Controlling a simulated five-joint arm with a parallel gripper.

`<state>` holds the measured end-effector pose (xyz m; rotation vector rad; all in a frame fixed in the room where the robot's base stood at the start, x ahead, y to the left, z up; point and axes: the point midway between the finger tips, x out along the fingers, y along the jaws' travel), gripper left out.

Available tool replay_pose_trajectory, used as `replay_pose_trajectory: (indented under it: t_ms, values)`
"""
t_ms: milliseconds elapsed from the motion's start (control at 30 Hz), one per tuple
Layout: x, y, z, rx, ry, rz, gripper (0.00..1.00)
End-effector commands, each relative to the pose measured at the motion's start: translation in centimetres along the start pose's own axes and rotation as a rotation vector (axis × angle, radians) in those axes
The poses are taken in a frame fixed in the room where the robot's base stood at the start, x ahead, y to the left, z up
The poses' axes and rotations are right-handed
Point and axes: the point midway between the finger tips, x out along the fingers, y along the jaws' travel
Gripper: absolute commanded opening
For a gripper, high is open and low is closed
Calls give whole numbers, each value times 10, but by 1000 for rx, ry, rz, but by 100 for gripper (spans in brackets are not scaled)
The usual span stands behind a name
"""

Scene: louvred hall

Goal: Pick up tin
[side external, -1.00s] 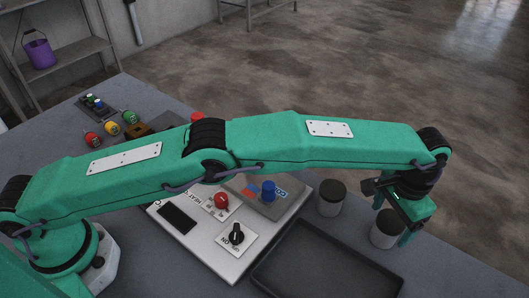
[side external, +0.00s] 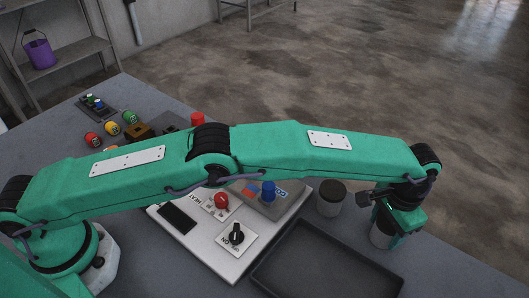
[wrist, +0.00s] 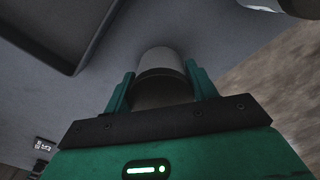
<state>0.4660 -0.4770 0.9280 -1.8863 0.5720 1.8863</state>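A pale grey tin with a dark top (side external: 379,238) stands on the grey table under my gripper (side external: 391,232), largely hidden by it in the side view. In the wrist view the same tin (wrist: 159,58) sits between the two green fingers of my gripper (wrist: 160,76). The fingers are apart, one on each side of the tin, with narrow gaps that look clear of its wall. A second, similar tin with a dark lid (side external: 331,198) stands upright to the left. It is unclear which of them the task names.
A black tray (side external: 325,270) lies in front, left of the gripped-over tin; its edge shows in the wrist view (wrist: 72,70). A control panel (side external: 200,252) with knobs is further left. The table edge is close on the right.

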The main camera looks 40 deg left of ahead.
Motion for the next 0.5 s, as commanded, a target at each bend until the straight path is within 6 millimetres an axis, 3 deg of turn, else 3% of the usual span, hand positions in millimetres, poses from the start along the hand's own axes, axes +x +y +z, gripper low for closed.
replay_pose_trajectory:
  t_ms: [33, 133, 500]
  values:
    - [0, 0, 0, 0, 0, 0, 46]
    - [0, 0, 0, 0, 0, 0, 27]
    - [-3, 0, 0, 0, 2, 0, 27]
